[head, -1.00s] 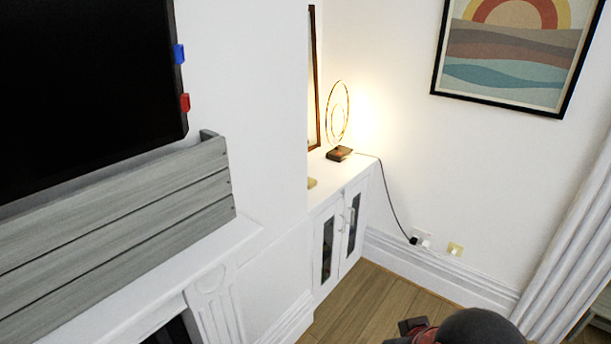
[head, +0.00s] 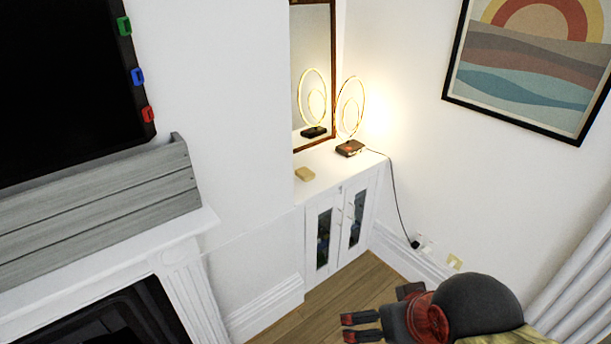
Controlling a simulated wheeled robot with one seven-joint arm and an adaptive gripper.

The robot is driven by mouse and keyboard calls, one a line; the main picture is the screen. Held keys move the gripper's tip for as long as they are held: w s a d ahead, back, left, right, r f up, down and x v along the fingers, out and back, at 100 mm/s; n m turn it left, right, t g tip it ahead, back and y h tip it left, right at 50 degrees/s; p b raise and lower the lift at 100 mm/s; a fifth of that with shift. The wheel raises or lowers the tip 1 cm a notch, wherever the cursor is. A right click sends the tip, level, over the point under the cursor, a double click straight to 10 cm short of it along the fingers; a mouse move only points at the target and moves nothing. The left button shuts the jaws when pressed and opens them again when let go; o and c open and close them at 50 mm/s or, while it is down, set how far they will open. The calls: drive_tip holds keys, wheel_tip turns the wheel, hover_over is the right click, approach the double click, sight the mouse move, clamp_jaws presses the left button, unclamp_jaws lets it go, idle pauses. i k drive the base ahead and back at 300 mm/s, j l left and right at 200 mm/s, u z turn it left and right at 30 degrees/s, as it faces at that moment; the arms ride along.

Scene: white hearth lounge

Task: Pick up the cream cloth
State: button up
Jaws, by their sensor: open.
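A small cream folded thing, which looks like the cream cloth (head: 305,174), lies on the white cabinet top near its left end, beside the wall corner. My gripper (head: 347,327) is at the bottom of the head view, over the wood floor in the picture, with its fingers pointing left. It is open, with nothing seen between the fingers. It is well apart from the cloth, below and to its right in the picture.
A lit ring lamp (head: 350,147) stands on the white cabinet (head: 337,178), in front of a framed mirror (head: 313,75). Its cord runs down to a wall socket. A white fireplace (head: 185,290) stands at left, a curtain (head: 575,300) at right. Bare floor (head: 365,285) lies before the cabinet.

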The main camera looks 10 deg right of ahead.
sight(306, 174)
drive_tip(key=u, duration=1.3)
drive_tip(key=z, duration=1.3)
drive_tip(key=i+l+u, duration=0.1)
drive_tip(key=i+l, duration=0.15)
drive_tip(key=i, duration=0.35)
drive_tip(key=i+l+u, duration=0.1)
drive_tip(key=i+l, duration=0.2)
drive_tip(key=i, duration=0.3)
drive_tip(key=i+l+u, duration=0.1)
drive_tip(key=i+l, duration=0.25)
drive_tip(key=i, duration=0.25)
drive_tip(key=i+l, duration=0.4)
drive_tip(key=i, duration=0.2)
drive_tip(key=i+l+u, duration=0.15)
drive_tip(key=i+l, duration=0.25)
drive_tip(key=i, duration=0.15)
